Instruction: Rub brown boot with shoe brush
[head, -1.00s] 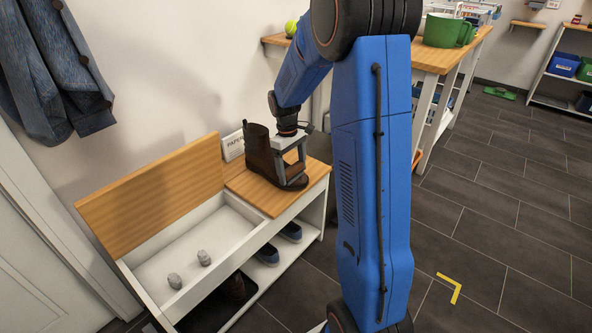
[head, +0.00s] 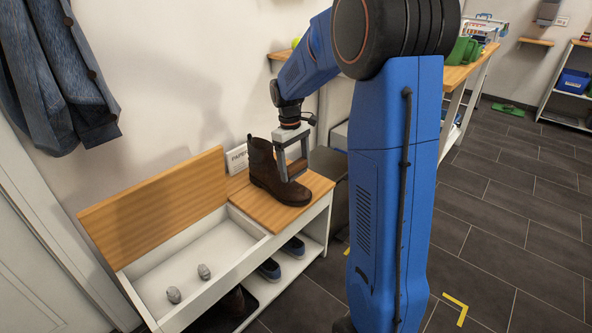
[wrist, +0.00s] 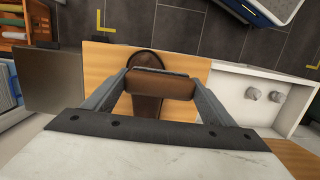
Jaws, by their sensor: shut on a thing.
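The brown boot (head: 264,168) stands upright on the wooden bench top (head: 237,188), its toe pointing right in the head view. In the wrist view its toe (wrist: 146,56) shows beyond the brush and more of it below. My gripper (head: 295,172) is shut on the shoe brush (wrist: 161,84), a brown block held crosswise between the two fingers. The brush is over the boot's instep area, in front of the shaft. I cannot tell whether it touches the leather. The brush's underside is hidden.
Left of the boot, the bench has an open white compartment (head: 190,262) with two grey lumps and a raised wooden lid (head: 150,205). Blue shoes (head: 270,268) sit on the shelf below. Dark tiled floor is free at right.

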